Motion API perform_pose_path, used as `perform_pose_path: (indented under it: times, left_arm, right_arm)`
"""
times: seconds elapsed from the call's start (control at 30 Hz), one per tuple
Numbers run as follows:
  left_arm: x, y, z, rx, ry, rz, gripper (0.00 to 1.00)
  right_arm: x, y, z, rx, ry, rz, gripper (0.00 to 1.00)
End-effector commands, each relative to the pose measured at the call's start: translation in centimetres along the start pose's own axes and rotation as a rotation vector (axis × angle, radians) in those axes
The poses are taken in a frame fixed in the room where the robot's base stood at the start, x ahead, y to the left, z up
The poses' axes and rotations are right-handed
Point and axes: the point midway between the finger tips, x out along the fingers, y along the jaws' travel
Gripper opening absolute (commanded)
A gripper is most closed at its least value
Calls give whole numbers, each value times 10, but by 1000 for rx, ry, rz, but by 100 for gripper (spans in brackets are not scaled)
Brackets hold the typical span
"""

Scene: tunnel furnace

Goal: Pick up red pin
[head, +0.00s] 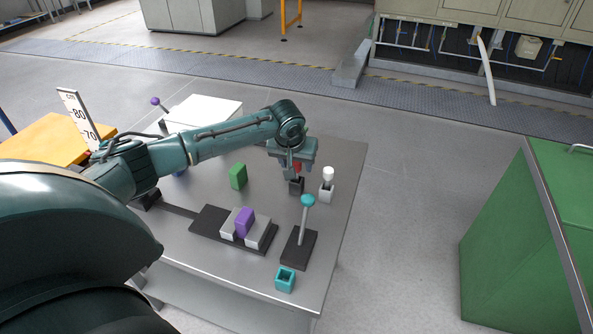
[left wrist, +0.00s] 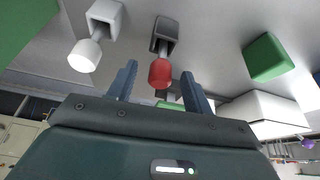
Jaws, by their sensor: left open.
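The red pin (head: 297,166) stands upright in a dark square holder (head: 296,187) on the table, partly hidden by my gripper in the head view. My left gripper (head: 296,164) is above it, pointing down and open. In the left wrist view the red pin (left wrist: 160,73) shows between the two open fingers of my left gripper (left wrist: 160,90), with a gap on each side. Its dark holder (left wrist: 165,32) also shows there. My right gripper is not in view.
A white pin (head: 328,173) in a light holder (head: 326,193) stands close to the right. A cyan-knobbed lever (head: 307,202), a purple block (head: 244,224) on a fixture, a green block (head: 238,176) and an empty cyan holder (head: 285,280) are also on the table (head: 210,262).

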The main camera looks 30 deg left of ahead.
Motion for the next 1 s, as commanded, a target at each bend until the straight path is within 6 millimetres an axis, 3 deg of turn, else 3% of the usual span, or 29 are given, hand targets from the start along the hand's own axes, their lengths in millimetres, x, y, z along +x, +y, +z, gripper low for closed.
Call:
perform_pose_path:
  times: [0.13,0.4,1.0]
  left_arm:
    - [17,0,0,1,0,0,51]
    - [19,0,0,1,1,0,51]
    - [19,-1,0,1,0,0,1]
  right_arm:
    - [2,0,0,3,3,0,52]
    - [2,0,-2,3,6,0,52]
    - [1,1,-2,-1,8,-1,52]
